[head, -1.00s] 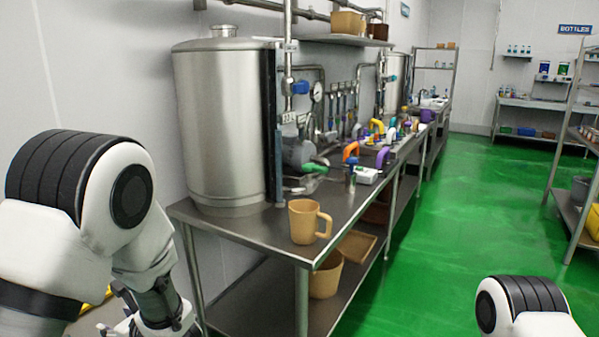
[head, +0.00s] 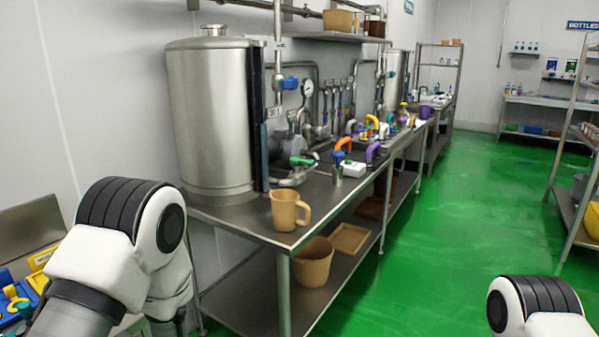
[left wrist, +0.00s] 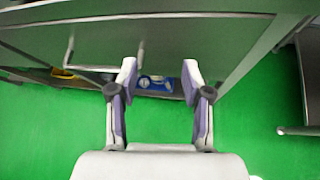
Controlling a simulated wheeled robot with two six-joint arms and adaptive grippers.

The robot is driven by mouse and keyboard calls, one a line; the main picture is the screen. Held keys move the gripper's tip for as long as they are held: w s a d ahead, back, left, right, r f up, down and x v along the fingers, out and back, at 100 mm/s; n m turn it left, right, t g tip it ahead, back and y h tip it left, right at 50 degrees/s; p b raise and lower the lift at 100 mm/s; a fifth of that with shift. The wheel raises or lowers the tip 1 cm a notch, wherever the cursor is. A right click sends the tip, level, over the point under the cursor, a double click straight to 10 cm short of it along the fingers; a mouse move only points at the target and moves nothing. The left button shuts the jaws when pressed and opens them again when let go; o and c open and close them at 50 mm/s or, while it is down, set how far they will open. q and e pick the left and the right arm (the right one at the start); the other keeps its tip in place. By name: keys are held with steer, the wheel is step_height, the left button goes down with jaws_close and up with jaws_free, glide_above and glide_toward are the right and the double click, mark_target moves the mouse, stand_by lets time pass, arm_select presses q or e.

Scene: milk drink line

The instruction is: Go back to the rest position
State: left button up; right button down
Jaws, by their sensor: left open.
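In the left wrist view my left gripper (left wrist: 158,80) is open, with nothing between its two fingers. It points at a steel table edge and green floor. In the head view my left arm stands at the lower left, and its gripper is hidden below the frame or behind the arm. Only the top of my right arm shows at the lower right; its gripper is out of view. A tan mug (head: 288,211) stands upright on the near end of the steel table (head: 240,217), apart from my arms.
A large steel tank (head: 212,118) stands on the table. A tan bucket (head: 313,265) and a tan tray (head: 350,239) sit on the lower shelf. Coloured items (head: 15,301) lie on a surface at the far left. A shelf rack (head: 575,195) stands right. The green floor (head: 450,215) between is clear.

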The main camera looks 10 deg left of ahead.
arm_select(q)
steer(key=s+d+f+n+g+h, duration=0.3)
steer(key=s+f, duration=0.1)
steer(key=s, duration=0.5)
steer(key=s+d+f+n+g+h, duration=0.2)
steer(key=s+d+f+n+g, duration=0.15)
steer(key=s, duration=0.45)
steer(key=s+d+f+n+g+h, duration=0.3)
steer(key=s+f+g, duration=0.1)
steer(key=s, duration=0.5)
steer(key=s+d+f+n+t+h, duration=0.1)
steer(key=d+f+n+t+h, duration=0.3)
steer(key=d+n, duration=0.5)
steer(key=w+a+f+n+t, duration=0.1)
steer(key=w+a+n+t, duration=0.2)
steer(key=w+n, duration=0.2)
steer(key=shift+w+f+p, duration=0.35)
steer(key=shift+w, duration=0.65)
